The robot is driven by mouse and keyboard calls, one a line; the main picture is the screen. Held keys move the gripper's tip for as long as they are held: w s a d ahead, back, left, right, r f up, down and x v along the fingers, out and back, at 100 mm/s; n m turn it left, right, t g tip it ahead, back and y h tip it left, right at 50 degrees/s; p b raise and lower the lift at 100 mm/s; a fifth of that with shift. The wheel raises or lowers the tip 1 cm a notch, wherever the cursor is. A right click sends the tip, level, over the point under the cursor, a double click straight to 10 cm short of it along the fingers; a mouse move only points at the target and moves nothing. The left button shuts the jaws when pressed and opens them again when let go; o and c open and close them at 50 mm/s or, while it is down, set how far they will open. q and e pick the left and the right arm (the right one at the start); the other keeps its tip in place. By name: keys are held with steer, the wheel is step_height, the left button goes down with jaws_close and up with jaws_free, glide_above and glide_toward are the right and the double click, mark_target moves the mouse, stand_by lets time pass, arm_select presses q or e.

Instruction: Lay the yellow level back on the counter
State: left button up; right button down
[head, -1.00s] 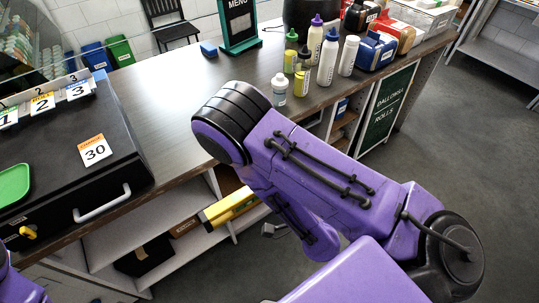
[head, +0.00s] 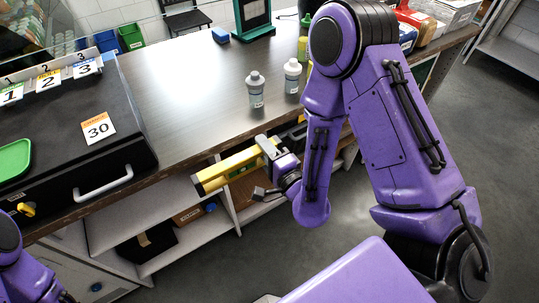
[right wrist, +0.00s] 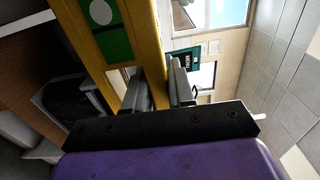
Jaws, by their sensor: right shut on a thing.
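The yellow level (head: 228,171) is held off the counter's front side, in front of the open shelves in the head view. It tilts up toward the right. My right gripper (head: 268,151) is shut on it near its right end. In the right wrist view the level (right wrist: 134,28), with a green panel and a white disc, runs up past the fingers of my right gripper (right wrist: 158,88). The counter (head: 185,95) has a dark wood top, behind and above the level. My left gripper is out of view; only part of my left arm shows at lower left.
A black box (head: 75,140) with a white handle and number cards covers the counter's left part. Two small white bottles (head: 256,92) (head: 292,76) stand right of centre. The counter top between box and bottles is clear.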

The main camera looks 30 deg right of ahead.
steer(key=shift+w, duration=0.75)
steer(key=shift+w+a+p, duration=0.15)
steer(key=shift+w+p, duration=0.1)
steer(key=shift+w, duration=4.25)
steer(key=shift+w+a+p, duration=0.1)
steer(key=shift+w+p, duration=0.15)
steer(key=shift+w, duration=4.2)
steer(key=shift+f+b, duration=1.8)
steer(key=shift+f, duration=0.15)
